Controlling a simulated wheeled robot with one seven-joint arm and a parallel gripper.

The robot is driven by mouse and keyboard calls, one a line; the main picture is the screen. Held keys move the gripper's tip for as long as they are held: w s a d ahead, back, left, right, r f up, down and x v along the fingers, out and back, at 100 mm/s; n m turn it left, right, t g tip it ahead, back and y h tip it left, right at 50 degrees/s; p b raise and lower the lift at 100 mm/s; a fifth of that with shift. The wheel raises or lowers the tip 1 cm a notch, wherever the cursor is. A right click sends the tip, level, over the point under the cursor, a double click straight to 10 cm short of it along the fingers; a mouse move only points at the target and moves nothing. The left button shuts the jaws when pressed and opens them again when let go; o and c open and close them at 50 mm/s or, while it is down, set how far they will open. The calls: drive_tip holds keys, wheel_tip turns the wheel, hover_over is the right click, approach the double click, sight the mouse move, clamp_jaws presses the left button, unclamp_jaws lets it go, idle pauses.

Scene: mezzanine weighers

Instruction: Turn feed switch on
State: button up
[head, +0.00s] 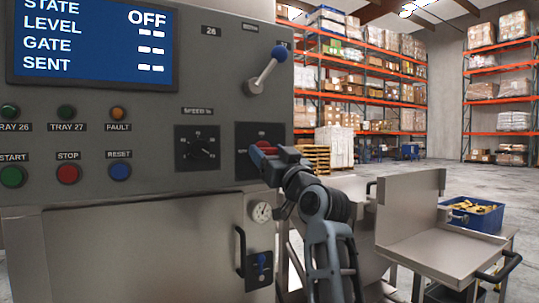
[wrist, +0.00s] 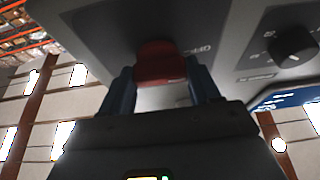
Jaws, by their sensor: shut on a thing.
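The feed switch looks to be a red rotary knob (head: 262,142) on a dark square plate at the lower right of the grey control panel (head: 225,90). My gripper (head: 266,154) reaches it from the right and partly hides it in the head view. In the wrist view the red knob (wrist: 160,62) sits between my two blue-grey fingers (wrist: 163,84), which are shut on it. The panel's screen (head: 90,42) reads STATE OFF, with dashes beside LEVEL, GATE and SENT. The knob's exact angle is hard to tell.
Left of the knob is a black speed dial (head: 198,148). A blue-tipped lever (head: 267,70) sticks out above. Start (head: 13,177), stop (head: 68,174) and reset (head: 119,171) buttons are further left. A metal tray (head: 440,240) and a blue bin (head: 474,218) stand at right.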

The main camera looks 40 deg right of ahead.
drive_tip(key=shift+c, duration=1)
drive_tip(key=shift+m+p, duration=0.3)
drive_tip(key=shift+a+r+m+g+h+p, duration=0.15)
drive_tip(key=shift+m+h+p, duration=0.25)
drive_tip(key=shift+m, duration=0.2)
drive_tip(key=shift+r+m+g+h+p, duration=0.15)
drive_tip(key=shift+m+h+p, duration=0.2)
drive_tip(key=shift+m, duration=0.25)
drive_tip(key=m+g+h+p, duration=0.1)
drive_tip(key=m, duration=0.2)
drive_tip(key=m+h+p, duration=0.1)
drive_tip(key=m, duration=0.2)
drive_tip(key=shift+f+g+h, duration=0.15)
drive_tip(key=shift+g+h, duration=0.1)
drive_tip(key=shift+g, duration=0.15)
drive_tip(key=m+g, duration=0.1)
drive_tip(key=m, duration=0.2)
drive_tip(key=m+g+h+b, duration=0.1)
drive_tip(key=m, duration=0.3)
drive_tip(key=shift+f+g+h, duration=0.1)
drive_tip(key=shift+g+h, duration=0.2)
drive_tip(key=shift+g, duration=0.1)
drive_tip(key=m+g+b, duration=0.1)
drive_tip(key=m+g, duration=0.1)
drive_tip(key=m, duration=0.4)
drive_tip(key=shift+m+g, duration=0.3)
